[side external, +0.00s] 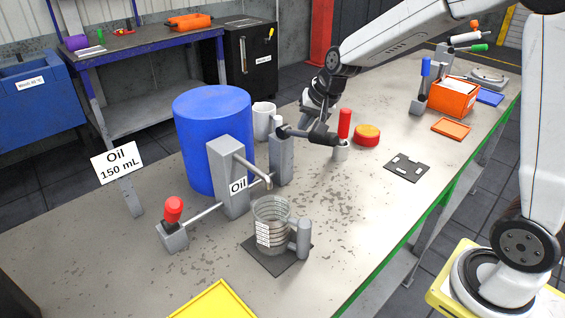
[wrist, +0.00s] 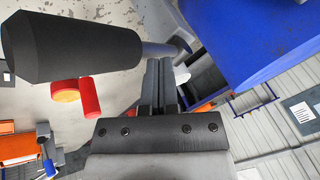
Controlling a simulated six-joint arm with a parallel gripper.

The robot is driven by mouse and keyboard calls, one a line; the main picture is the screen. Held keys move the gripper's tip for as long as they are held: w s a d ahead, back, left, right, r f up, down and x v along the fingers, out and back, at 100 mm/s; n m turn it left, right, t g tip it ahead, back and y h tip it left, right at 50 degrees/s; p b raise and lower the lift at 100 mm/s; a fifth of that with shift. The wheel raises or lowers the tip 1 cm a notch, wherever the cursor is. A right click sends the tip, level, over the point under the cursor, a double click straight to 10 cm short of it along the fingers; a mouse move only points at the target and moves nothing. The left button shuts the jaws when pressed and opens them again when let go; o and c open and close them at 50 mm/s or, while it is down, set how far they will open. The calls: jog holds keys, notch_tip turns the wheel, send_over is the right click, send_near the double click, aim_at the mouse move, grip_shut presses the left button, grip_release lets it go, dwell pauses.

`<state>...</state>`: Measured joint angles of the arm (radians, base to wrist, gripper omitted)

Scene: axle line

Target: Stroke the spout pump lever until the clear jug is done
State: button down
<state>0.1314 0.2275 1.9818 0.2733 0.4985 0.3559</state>
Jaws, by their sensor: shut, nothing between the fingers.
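The clear jug (side external: 270,228) has graduation marks and a grey handle. It stands upright on a dark mat under the spout (side external: 256,173) of the grey pump block labelled Oil (side external: 233,190). I cannot make out a liquid level. The pump lever has a black grip (side external: 315,135) and sticks out roughly level from a grey post (side external: 282,160). In the wrist view the lever's black grip (wrist: 70,46) is large at upper left. My gripper (side external: 314,112) is shut and empty, close beside the lever; its fingers (wrist: 159,68) show in the wrist view. Contact is unclear.
A blue drum (side external: 212,130) stands behind the pump, with a white mug (side external: 263,119) beside it. A sign (side external: 118,163) reads Oil 150 mL. A red-knobbed block (side external: 173,225) is left. A red cylinder (side external: 345,123) and a red-yellow disc (side external: 367,135) stand near the lever.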

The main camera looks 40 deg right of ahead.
aim_at(308, 134)
jog(key=shift+s+f, duration=0.25)
jog(key=shift+f, duration=0.5)
jog(key=shift+s+f, duration=0.25)
jog(key=shift+f, duration=0.45)
dwell(2.2)
jog(key=shift+w+r, duration=0.1)
jog(key=shift+r, duration=0.1)
dwell(0.3)
jog(key=shift+w+r, duration=0.25)
jog(key=shift+r, duration=0.55)
jog(key=shift+w+r, duration=0.3)
jog(key=shift+r, duration=0.5)
jog(key=shift+w+r, duration=0.25)
jog(key=shift+r, duration=0.55)
jog(key=shift+w+r, duration=0.3)
jog(key=shift+r, duration=0.5)
jog(key=shift+w+r, duration=0.25)
jog(key=shift+r, duration=0.5)
jog(key=shift+w+r, duration=0.3)
jog(key=shift+r, duration=0.5)
jog(key=shift+s, duration=0.15)
